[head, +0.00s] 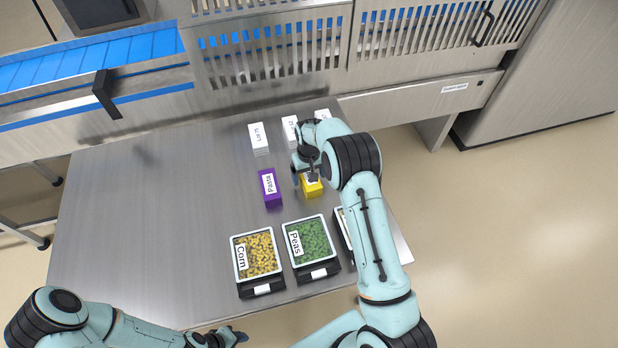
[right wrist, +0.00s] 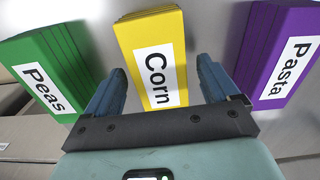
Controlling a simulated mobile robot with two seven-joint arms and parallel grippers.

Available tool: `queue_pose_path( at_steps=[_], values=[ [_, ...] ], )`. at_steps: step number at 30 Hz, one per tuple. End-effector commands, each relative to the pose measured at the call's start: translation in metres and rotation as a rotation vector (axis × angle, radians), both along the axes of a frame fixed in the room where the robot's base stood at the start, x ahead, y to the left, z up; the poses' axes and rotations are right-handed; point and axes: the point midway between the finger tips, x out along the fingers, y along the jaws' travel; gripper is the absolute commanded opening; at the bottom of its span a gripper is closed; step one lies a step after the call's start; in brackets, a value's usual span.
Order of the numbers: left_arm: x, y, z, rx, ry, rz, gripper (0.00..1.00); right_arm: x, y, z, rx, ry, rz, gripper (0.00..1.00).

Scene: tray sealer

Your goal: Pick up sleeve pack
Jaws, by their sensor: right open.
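The yellow sleeve pack (head: 313,189), labelled Corn in the right wrist view (right wrist: 157,60), lies on the steel table. My right gripper (head: 308,170) is over it, open; in the wrist view its two fingers (right wrist: 161,82) lie on either side of the pack, with gaps. I cannot tell whether the fingertips reach down beside it. A purple Pasta pack (head: 270,188) is to its left in the head view, and to the right in the wrist view (right wrist: 278,55). A green Peas pack (right wrist: 48,70) shows only in the wrist view. My left gripper (head: 228,337) is small and low in the head view.
A Corn tray (head: 237,271) and a Peas tray (head: 330,262) stand at the table's front; another tray (head: 342,226) is mostly behind my right arm. White labelled stacks (head: 258,140) stand at the back. The table's left half (head: 150,220) is clear. A blue conveyor (head: 95,60) runs behind.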

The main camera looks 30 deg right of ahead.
Motion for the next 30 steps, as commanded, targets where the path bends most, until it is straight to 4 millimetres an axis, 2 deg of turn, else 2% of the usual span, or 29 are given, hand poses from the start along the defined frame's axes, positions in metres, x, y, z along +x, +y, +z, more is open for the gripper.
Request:
queue_pose_path(
  at_steps=[4,11,12,17,18,26,30],
  values=[
    [0.0015,-0.0001,0.0011,0.0,-0.002,0.0,0.43,-0.0003,0.0002,-0.0138,0.001,0.0,0.0,0.88],
    [0.0008,0.0,0.0007,0.0,-0.001,0.0,0.43,-0.0005,0.0003,-0.0159,0.001,-0.001,0.0,0.88],
    [0.0008,0.0,0.0007,0.0,-0.001,0.0,0.43,-0.0005,0.0003,-0.0158,0.001,-0.001,0.0,0.82],
    [0.0009,-0.0001,0.0008,0.0,-0.001,-0.001,0.43,-0.0004,0.0002,-0.0155,0.0,-0.001,0.0,0.3],
    [0.0009,-0.0001,0.0008,0.0,-0.001,-0.001,0.43,-0.0004,0.0002,-0.0155,0.0,-0.001,0.0,0.25],
    [0.0008,-0.0001,0.0008,0.0,-0.001,0.0,0.43,0.0,0.0001,-0.0141,0.0,-0.002,0.0,0.25],
    [0.0005,0.0,0.0004,0.0,0.0,0.0,0.43,0.0003,-0.0001,-0.007,0.0,-0.003,0.0,0.24]
  ],
)
